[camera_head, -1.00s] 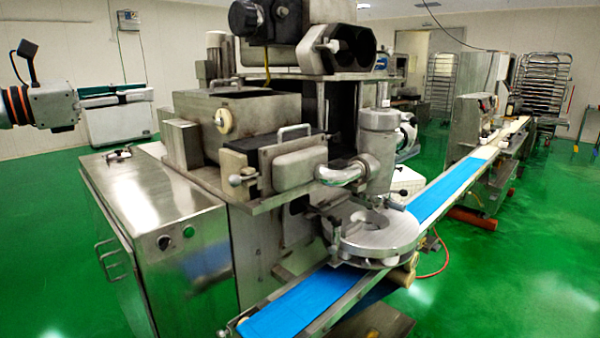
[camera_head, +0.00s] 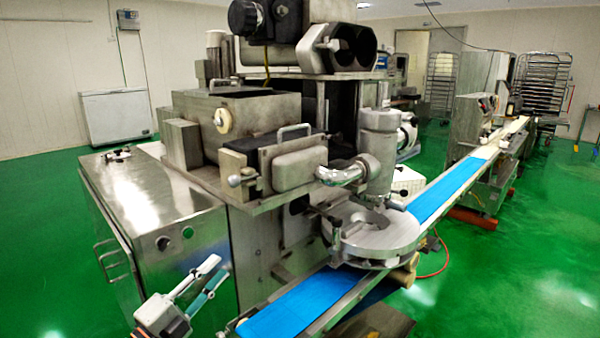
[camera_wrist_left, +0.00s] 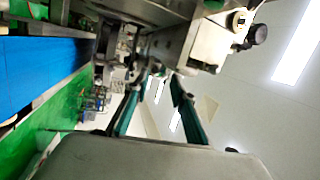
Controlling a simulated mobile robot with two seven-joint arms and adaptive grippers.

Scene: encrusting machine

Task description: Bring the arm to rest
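My left gripper (camera_head: 218,267) is low at the left of the head view, in front of the steel cabinet side of the encrusting machine (camera_head: 290,120). Its fingers point up and to the right. In the left wrist view its two teal-lined fingers (camera_wrist_left: 160,78) stand apart with nothing between them, so it is open and empty. The machine's metal parts show beyond the fingertips there. Whether the fingers touch anything is not shown; they look apart from the cabinet. My right gripper is in neither view.
The blue conveyor belt (camera_head: 300,302) runs from the bottom middle to the back right, past a round metal plate (camera_head: 375,238). A white chest freezer (camera_head: 117,115) stands by the back wall. The green floor (camera_head: 45,230) at the left is clear.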

